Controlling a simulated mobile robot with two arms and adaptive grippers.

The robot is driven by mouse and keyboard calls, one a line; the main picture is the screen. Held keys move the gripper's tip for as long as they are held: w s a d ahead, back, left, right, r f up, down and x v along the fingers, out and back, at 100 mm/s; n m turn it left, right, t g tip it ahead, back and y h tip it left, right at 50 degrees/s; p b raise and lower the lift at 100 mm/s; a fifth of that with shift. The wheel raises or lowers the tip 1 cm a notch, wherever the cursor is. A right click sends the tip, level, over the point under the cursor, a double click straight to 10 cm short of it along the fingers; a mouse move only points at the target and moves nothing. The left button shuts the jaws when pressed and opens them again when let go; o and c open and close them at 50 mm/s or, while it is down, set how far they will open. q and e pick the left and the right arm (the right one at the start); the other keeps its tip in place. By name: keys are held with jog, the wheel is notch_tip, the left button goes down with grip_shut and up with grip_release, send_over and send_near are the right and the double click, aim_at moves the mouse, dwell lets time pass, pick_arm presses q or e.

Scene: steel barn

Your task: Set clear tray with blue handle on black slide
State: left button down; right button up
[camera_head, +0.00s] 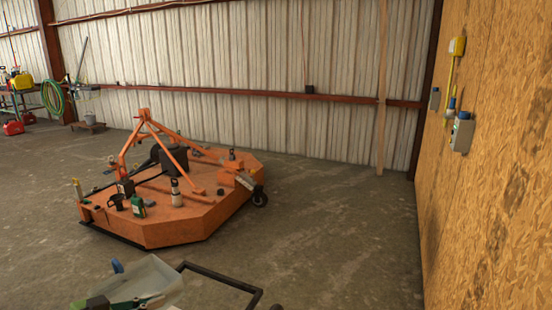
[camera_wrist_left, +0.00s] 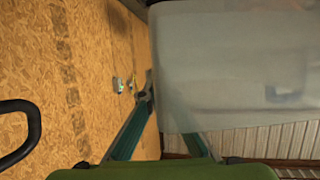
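The clear tray (camera_head: 148,279) is at the bottom of the head view, tilted, with a blue handle (camera_head: 117,266) at its far left. My left gripper (camera_head: 135,302), with green fingers, is at its near edge. In the left wrist view the cloudy tray (camera_wrist_left: 235,65) fills the upper right. One finger of my left gripper (camera_wrist_left: 165,110) lies along its edge and the other passes behind it; the gripper looks shut on the tray. A black strip (camera_head: 112,235) runs low along the orange mower deck's left edge; I cannot tell if it is the slide. My right gripper is out of view.
The orange mower deck (camera_head: 185,226) stands ahead with several bottles on it, including a green one (camera_head: 138,206) and a white one (camera_head: 176,193). A black bent bar (camera_head: 222,277) is right of the tray. Bare floor (camera_head: 340,230) lies right, before a wooden wall (camera_head: 490,180).

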pick_arm(q)
jog(key=s+d+r+m+g+h, duration=0.1)
jog(key=s+d+r+m, duration=0.1)
jog(key=s+d, duration=0.3)
jog(key=s+d+r+m+g+h, duration=0.2)
jog(key=s+d+r, duration=0.3)
jog(key=s, duration=0.6)
jog(key=shift+s+d, duration=0.25)
jog(key=shift+d, duration=0.4)
